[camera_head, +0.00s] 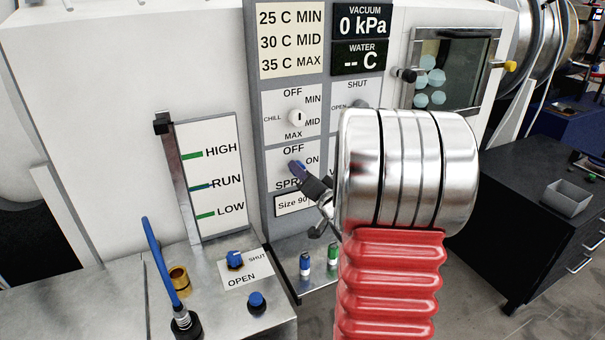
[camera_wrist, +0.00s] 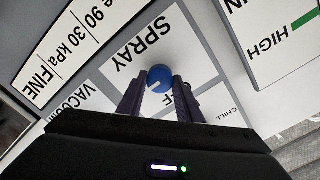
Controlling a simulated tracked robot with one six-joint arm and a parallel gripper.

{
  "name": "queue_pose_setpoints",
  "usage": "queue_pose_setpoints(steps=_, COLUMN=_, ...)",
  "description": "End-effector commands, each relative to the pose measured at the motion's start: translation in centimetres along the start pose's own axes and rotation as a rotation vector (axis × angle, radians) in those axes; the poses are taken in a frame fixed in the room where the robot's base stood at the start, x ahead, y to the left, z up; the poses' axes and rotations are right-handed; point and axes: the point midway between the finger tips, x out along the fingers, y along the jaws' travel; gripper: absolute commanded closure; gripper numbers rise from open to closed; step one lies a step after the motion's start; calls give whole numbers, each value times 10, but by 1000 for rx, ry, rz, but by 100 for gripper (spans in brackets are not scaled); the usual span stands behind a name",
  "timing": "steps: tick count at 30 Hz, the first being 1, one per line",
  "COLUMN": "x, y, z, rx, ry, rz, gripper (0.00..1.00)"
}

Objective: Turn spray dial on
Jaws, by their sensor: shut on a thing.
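The spray dial is a small blue knob (camera_head: 294,166) on the grey panel, between the OFF and ON labels and the SPRAY label. In the wrist view the blue dial (camera_wrist: 160,74) sits between my two dark fingertips, with a short white mark on its face. I cannot clearly tell which label the mark points to. My gripper (camera_head: 303,174) reaches the dial from the lower right and is shut on it; it also shows in the wrist view (camera_wrist: 160,88). In the head view my gripper hides part of the dial and of the SPRAY lettering.
Above the spray dial is a white chill dial (camera_head: 297,118). A level gauge (camera_head: 213,175) stands to the left. Below are a blue valve knob (camera_head: 235,259), a brass fitting (camera_head: 179,279) and small vials (camera_head: 305,264). My red and silver arm hides the panel's right side.

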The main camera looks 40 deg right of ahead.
Motion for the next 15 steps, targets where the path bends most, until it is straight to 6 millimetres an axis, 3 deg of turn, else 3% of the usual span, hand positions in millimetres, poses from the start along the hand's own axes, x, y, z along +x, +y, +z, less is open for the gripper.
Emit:
queue_pose_setpoints(steps=11, x=-1, y=3, z=0, rx=9, ry=1, rz=7, gripper=90)
queue_pose_setpoints(steps=12, x=-1, y=3, z=0, rx=9, ry=1, rz=7, gripper=66)
queue_pose_setpoints(steps=15, x=-1, y=3, z=-1, rx=8, ry=2, rz=6, gripper=59)
